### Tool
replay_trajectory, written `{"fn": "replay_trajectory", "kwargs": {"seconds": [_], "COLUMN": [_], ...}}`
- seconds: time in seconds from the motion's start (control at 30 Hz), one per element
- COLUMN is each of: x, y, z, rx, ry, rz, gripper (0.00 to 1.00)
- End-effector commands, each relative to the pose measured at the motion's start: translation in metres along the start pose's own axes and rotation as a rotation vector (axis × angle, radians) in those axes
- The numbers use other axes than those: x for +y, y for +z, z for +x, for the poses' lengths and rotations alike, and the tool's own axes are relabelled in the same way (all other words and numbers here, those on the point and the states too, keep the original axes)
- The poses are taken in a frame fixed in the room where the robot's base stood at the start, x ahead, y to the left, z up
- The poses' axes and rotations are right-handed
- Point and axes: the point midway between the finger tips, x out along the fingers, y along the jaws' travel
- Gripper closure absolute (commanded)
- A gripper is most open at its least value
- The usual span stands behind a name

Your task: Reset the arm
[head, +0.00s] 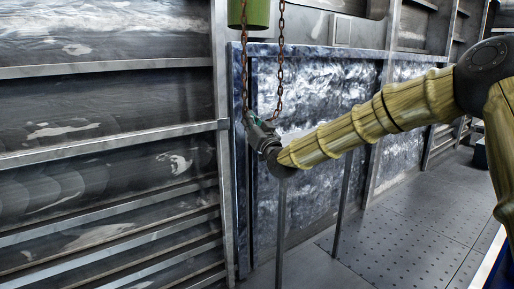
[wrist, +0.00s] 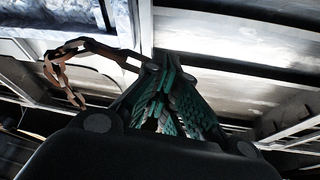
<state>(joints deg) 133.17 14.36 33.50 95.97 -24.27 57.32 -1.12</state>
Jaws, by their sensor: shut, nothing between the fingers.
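My arm is wood-yellow with dark joints and reaches in from the right in the head view. My gripper (head: 252,122) is at its end, in front of the left edge of a blue-framed panel. In the wrist view, my gripper (wrist: 167,78) shows teal ribbed fingers drawn together, with nothing seen held between them. A rusty chain (head: 245,75) hangs down to the gripper tips. The chain also shows in the wrist view (wrist: 90,44), running up close beside the fingertips; I cannot tell whether it touches them.
A green cylinder (head: 249,13) hangs above the gripper. A second chain strand (head: 281,50) hangs right of it. Grey metal shelving (head: 110,130) fills the left. Thin upright posts (head: 281,235) stand below the arm. Perforated floor (head: 410,225) lies open to the right.

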Motion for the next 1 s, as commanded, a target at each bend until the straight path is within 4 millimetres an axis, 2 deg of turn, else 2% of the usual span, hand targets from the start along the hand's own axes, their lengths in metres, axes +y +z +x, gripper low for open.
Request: {"fn": "replay_trajectory", "kwargs": {"seconds": [0.03,0.2,0.37,0.5,0.67,0.8,0.97,1.0], "x": [0.005,0.022,0.037,0.047,0.057,0.062,0.065,0.065], "y": [0.028,0.113,0.188,0.247,0.307,0.353,0.394,0.403], "z": [-0.012,-0.058,-0.111,-0.165,-0.234,-0.301,-0.384,-0.406], "rx": [-0.048,-0.2,-0.345,-0.473,-0.622,-0.753,-0.904,-0.944], "ry": [0.013,0.059,0.106,0.15,0.202,0.25,0.308,0.325], "rz": [0.007,0.031,0.052,0.071,0.092,0.11,0.128,0.133], "gripper": [1.0,1.0,1.0,1.0,1.0,1.0,1.0,1.0]}}
